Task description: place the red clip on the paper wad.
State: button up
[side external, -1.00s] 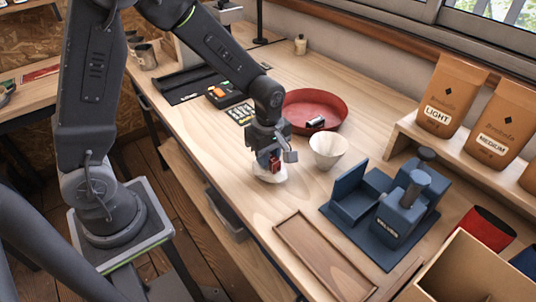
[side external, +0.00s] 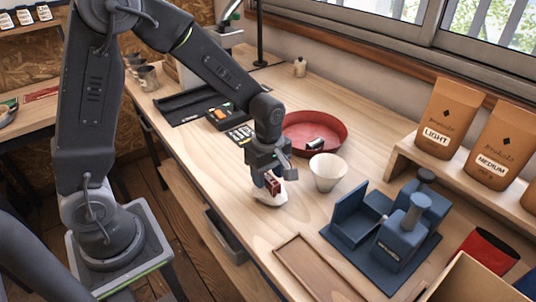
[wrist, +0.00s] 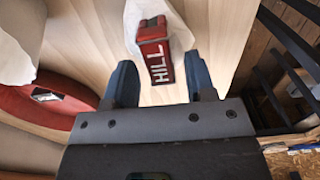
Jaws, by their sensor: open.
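The red clip (side external: 274,185), a small dark red block with HILL in white letters, rests on the white paper wad (side external: 268,198) near the bench's front edge. In the wrist view the clip (wrist: 154,48) is in front of the fingertips, with the crumpled wad (wrist: 183,34) around and under it. My gripper (side external: 266,181) points down right at the clip. In the wrist view its two dark blue fingers (wrist: 160,82) are apart, with bare wood showing between them and the clip's near end. The clip's underside is hidden.
A pale cone cup (side external: 328,173) stands just right of my gripper, with a red round tray (side external: 335,127) behind it. A blue device (side external: 394,243) and a shallow wooden tray (side external: 305,270) are nearer the front right. Bare bench lies between the wad and the wooden tray.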

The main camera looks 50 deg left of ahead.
aim_at(268, 177)
notch_tip(268, 177, up, 10)
jog(key=s+r+m+t, duration=0.2)
jog(key=s+r+m, duration=0.2)
jog(key=s+m, duration=0.4)
jog(key=s+r+m+t, duration=0.3)
jog(key=s+m, duration=0.4)
jog(key=m, duration=0.3)
jog(key=shift+s+a+r+t, duration=0.25)
jog(key=shift+s+r+t, duration=0.05)
jog(key=shift+s+r, duration=0.1)
